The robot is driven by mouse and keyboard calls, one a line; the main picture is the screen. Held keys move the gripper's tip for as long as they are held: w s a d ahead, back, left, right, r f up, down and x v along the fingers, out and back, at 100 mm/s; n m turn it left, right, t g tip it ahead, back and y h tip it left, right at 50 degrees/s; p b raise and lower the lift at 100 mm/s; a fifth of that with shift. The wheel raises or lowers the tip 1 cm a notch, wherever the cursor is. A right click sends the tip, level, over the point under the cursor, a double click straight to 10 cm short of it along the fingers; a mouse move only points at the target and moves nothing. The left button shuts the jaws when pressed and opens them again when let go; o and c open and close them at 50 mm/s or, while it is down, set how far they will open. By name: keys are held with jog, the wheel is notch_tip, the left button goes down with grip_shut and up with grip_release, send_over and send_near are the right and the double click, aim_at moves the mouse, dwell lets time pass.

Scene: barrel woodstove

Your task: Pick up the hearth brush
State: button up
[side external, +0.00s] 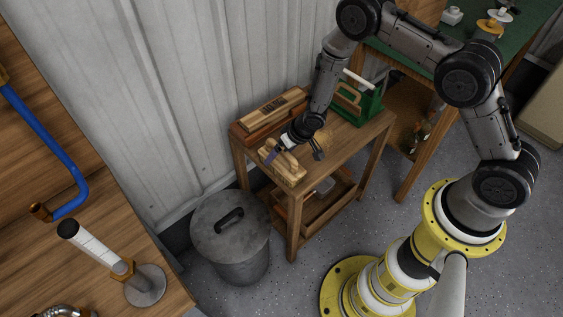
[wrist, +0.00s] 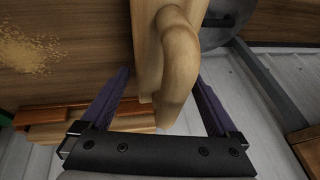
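A pale wooden piece with a raised, curved handle, which I take to be the hearth brush (side external: 287,176), lies at the front left corner of the small wooden table (side external: 345,150). In the wrist view the curved handle of the brush (wrist: 180,70) reaches between my two purple fingers. My gripper (side external: 294,154) is over the brush, pointing down. In the wrist view my gripper (wrist: 163,78) is open, with a finger on each side of the handle and gaps visible. The bristles are not visible.
A wooden block-like piece (side external: 272,110) lies at the table's back, near the corrugated wall (side external: 200,90). A green box (side external: 369,105) stands at the right. A lidded metal bin (side external: 230,240) stands below on the left. Sawdust (wrist: 35,50) lies on the tabletop.

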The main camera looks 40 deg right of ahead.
jog(key=c, duration=1.3)
jog(key=shift+r, duration=0.15)
jog(key=shift+r, duration=0.5)
notch_tip(320, 180, up, 2)
jog(key=shift+s+r, duration=0.1)
jog(key=shift+r, duration=0.15)
jog(key=s+d+r, duration=0.2)
jog(key=s+r, duration=0.7)
jog(key=s, duration=0.4)
jog(key=shift+s+d+r, duration=0.15)
jog(key=shift+s, duration=0.2)
